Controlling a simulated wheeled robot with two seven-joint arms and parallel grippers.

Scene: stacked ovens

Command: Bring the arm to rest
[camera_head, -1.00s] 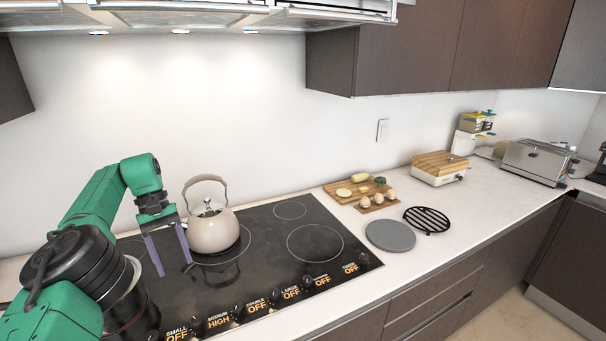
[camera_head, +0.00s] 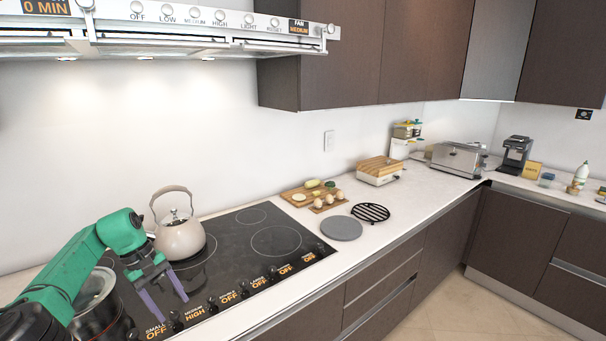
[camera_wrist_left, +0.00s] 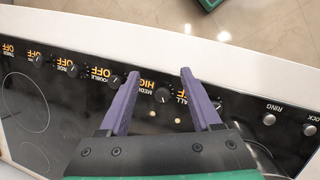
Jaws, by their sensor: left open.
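My left gripper (camera_head: 170,304) is open and empty, with purple fingers pointing down over the front left of the black cooktop (camera_head: 238,246). In the left wrist view, its two fingers (camera_wrist_left: 153,78) stand apart above the row of knobs and labels, near the knob marked medium and high (camera_wrist_left: 162,95). Nothing is between the fingers. A beige kettle (camera_head: 180,238) stands on the cooktop behind the gripper. A dark pot with a metal rim (camera_head: 98,290) is at the lower left, partly hidden by my green left arm. My right gripper is not in view.
A range hood (camera_head: 200,38) hangs above. Right of the cooktop are a grey disc (camera_head: 341,228), a black rack (camera_head: 371,212), a cutting board with food (camera_head: 300,204) and a toaster (camera_head: 458,158). The counter's front strip there is clear.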

